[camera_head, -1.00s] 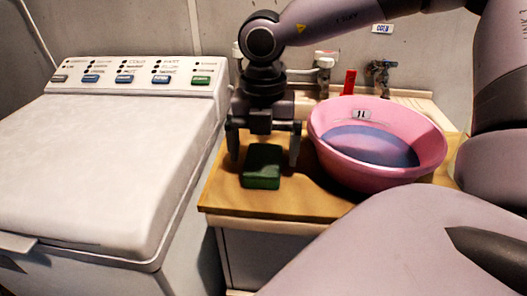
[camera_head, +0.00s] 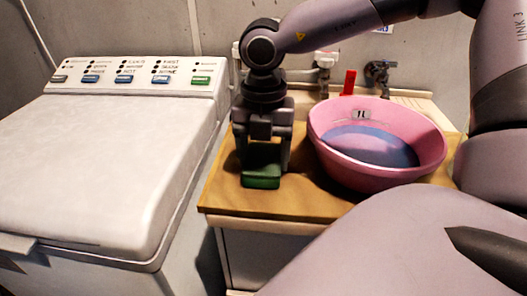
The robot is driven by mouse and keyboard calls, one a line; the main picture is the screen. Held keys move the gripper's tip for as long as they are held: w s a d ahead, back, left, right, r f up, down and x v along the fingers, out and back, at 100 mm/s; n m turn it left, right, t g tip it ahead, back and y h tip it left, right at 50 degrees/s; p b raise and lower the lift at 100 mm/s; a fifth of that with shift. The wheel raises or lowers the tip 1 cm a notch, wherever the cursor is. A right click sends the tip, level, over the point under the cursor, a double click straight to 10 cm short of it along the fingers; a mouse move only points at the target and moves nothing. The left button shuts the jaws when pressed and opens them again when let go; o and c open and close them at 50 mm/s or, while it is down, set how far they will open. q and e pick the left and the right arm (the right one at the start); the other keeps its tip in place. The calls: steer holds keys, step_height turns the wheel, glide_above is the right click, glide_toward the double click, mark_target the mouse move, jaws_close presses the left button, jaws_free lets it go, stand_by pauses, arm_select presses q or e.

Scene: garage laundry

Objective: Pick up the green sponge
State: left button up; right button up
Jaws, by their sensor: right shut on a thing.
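The green sponge (camera_head: 262,179) lies on the wooden counter top (camera_head: 300,202), left of the pink basin. My right gripper (camera_head: 264,165) points down over it, with its fingers shut on the sponge's two sides. The gripper body hides the sponge's far part. The sponge still appears to be at counter height. I cannot see my left gripper.
A pink basin (camera_head: 335,171) with bluish water stands close to the right of my right gripper. A white washing machine (camera_head: 95,165) with coloured buttons is at the left. Taps (camera_head: 378,72) and a red object (camera_head: 349,82) are behind the basin.

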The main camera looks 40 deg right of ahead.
step_height(320, 180, up, 28)
steer(key=p, duration=0.3)
steer(key=shift+f, duration=0.1)
